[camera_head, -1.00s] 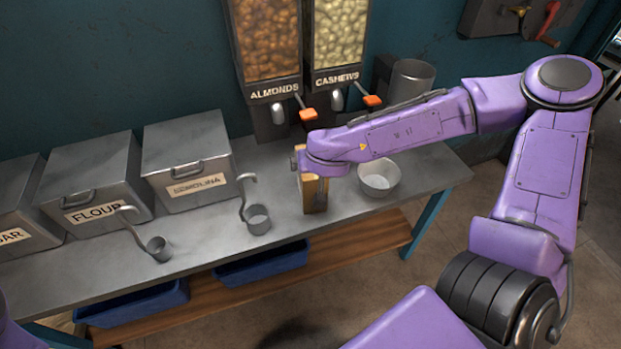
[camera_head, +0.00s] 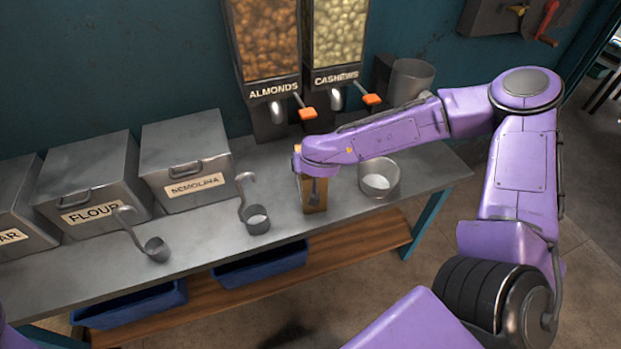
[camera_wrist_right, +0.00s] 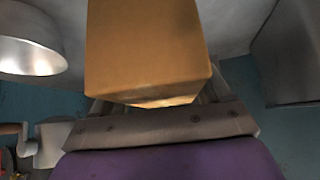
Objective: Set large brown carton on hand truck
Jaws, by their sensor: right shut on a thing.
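A brown carton (camera_head: 314,199) is upright at the metal counter, between a ladle and a metal cup. In the head view I cannot tell whether its base touches the counter. My right gripper (camera_head: 313,187) is shut on the carton, with its arm coming in from the right and hiding the carton's upper part. In the right wrist view the carton (camera_wrist_right: 148,50) fills the upper middle, directly in front of the gripper (camera_wrist_right: 155,104). My left gripper is out of view. No hand truck shows in either view.
A metal cup with white contents (camera_head: 378,186) stands close right of the carton. A ladle (camera_head: 256,219) is to its left, with semolina (camera_head: 187,165) and flour (camera_head: 92,190) bins further left. Almond (camera_head: 265,50) and cashew (camera_head: 338,45) dispensers stand behind. Blue bins (camera_head: 262,268) sit below.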

